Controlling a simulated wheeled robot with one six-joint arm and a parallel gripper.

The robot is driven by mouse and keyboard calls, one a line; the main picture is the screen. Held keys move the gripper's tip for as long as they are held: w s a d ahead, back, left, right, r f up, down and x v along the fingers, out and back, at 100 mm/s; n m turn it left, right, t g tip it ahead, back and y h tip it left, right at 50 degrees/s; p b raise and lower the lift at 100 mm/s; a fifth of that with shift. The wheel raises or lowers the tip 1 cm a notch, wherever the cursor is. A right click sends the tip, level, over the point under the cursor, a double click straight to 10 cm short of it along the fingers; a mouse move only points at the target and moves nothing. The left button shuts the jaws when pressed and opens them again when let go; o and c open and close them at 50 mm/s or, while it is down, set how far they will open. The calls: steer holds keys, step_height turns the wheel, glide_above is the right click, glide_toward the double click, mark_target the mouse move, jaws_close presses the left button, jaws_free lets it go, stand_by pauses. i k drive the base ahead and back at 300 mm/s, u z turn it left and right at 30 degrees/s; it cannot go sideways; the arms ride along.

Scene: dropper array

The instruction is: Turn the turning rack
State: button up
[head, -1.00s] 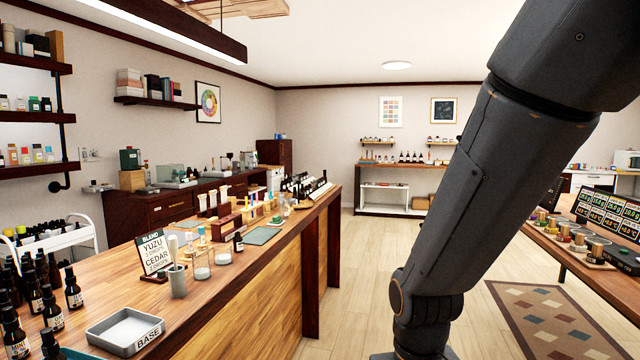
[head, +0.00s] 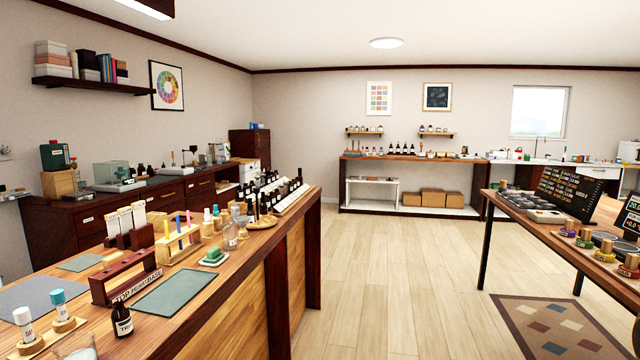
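I cannot tell for certain which thing is the turning rack. A long stepped rack (head: 292,203) with rows of small dark bottles stands at the far end of the wooden counter (head: 262,262). Nearer on the counter are a wooden stand (head: 181,246) with coloured tubes and a dark red rack (head: 124,277) with empty-looking holes and a lettered front label. My gripper and arm are not in view.
A table (head: 560,235) with trays and displays is at right. Open floor (head: 390,285) with a patterned rug (head: 556,330) lies between.

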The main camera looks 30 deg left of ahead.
mark_target(265, 221)
steer(key=i, duration=1.4)
steer(key=u, duration=1.25)
steer(key=i, duration=0.85)
steer(key=u, duration=0.85)
